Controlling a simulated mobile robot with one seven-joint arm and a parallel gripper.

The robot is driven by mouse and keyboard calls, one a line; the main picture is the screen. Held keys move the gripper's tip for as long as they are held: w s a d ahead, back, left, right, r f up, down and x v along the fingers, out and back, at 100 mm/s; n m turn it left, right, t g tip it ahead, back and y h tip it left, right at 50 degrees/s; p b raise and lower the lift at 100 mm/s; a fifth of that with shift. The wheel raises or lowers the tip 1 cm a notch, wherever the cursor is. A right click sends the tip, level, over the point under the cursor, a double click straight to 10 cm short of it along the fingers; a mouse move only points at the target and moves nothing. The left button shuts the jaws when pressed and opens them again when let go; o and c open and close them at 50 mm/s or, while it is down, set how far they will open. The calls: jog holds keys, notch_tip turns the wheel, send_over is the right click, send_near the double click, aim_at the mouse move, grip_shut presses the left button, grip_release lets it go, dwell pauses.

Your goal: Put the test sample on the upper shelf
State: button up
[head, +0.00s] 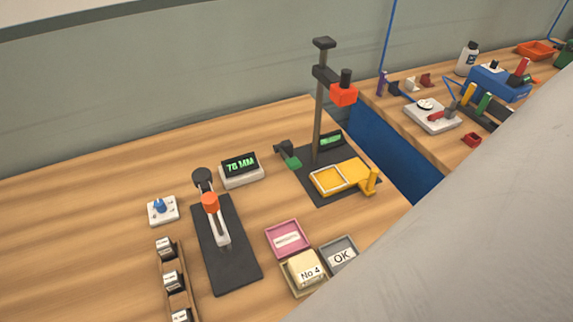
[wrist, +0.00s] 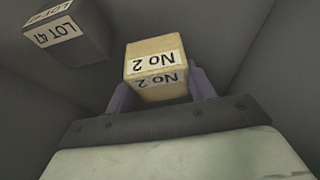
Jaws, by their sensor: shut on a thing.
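In the wrist view, my gripper (wrist: 161,86) is shut on a tan foam-like block (wrist: 152,48) labelled "No 2", and its label reads upside down. The purple-grey fingers sit on the block's left and right sides. Grey panels (wrist: 240,30) surround the block, like the inside of a shelf or compartment. I cannot tell which level this is, or whether the block touches a surface. A similar cream block (head: 302,266) labelled "No 4" sits in a small tray in the head view. My gripper is out of the head view.
A dark grey block (wrist: 62,32) labelled "LOT 47" is at the upper left in the wrist view, apart from the held block. The head view shows a wooden bench with a gauge stand (head: 318,110), a "78 MM" display (head: 241,168), a pink tray (head: 287,238) and an "OK" tray (head: 340,253).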

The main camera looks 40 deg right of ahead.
jog(key=shift+w+d+f, duration=0.1)
jog(key=shift+w+d, duration=0.05)
jog(key=shift+w, duration=0.5)
jog(key=shift+f+p, duration=0.4)
jog(key=shift+f, duration=1.3)
jog(key=shift+s, duration=0.1)
jog(key=o, duration=1)
jog(key=shift+f, duration=0.1)
jog(key=v, duration=0.4)
jog(key=shift+s+r, duration=0.1)
jog(key=shift+r, duration=0.2)
jog(key=s+a, duration=0.1)
jog(key=s, duration=0.3)
jog(key=s+a+b, duration=0.1)
jog(key=s, duration=0.3)
jog(key=s+a+b, duration=0.1)
jog(key=s, duration=0.3)
jog(key=shift+r, duration=0.3)
